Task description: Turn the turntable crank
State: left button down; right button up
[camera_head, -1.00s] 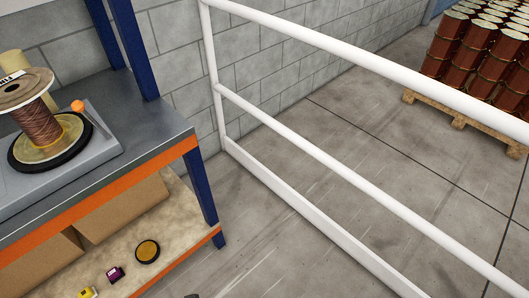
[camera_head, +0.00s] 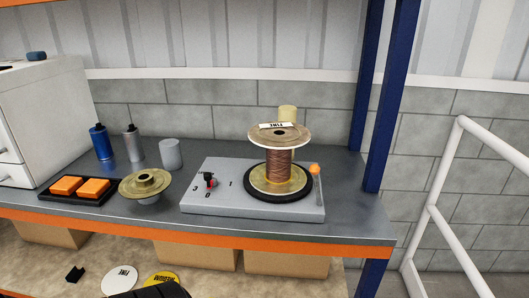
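The turntable (camera_head: 250,194) is a black disc on a grey base (camera_head: 222,208) on the shelf's metal top. A spool of copper-coloured wire (camera_head: 279,168) stands upright on it, with a label reading FINE on its top flange. An orange knob on a thin rod (camera_head: 315,170), apparently the crank, stands at the right side of the disc; its lower end is hard to make out. A black and red selector (camera_head: 209,181) sits on the left of the base among the marks 3, 0 and 1. Neither gripper is clearly in view, and nothing touches the turntable.
Left of the base are an empty spool (camera_head: 145,184), orange blocks in a black tray (camera_head: 92,200), a blue bottle (camera_head: 101,143) and a grey cylinder (camera_head: 171,154). A blue post (camera_head: 392,100) and white railing (camera_head: 448,170) stand right. A dark ribbed shape at the bottom edge is unclear.

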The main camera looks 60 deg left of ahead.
aim_at(212, 181)
jog(key=u, duration=0.85)
jog(key=j+u, duration=0.1)
jog(key=u, duration=0.35)
jog(key=i+u, duration=0.1)
jog(key=u, duration=0.75)
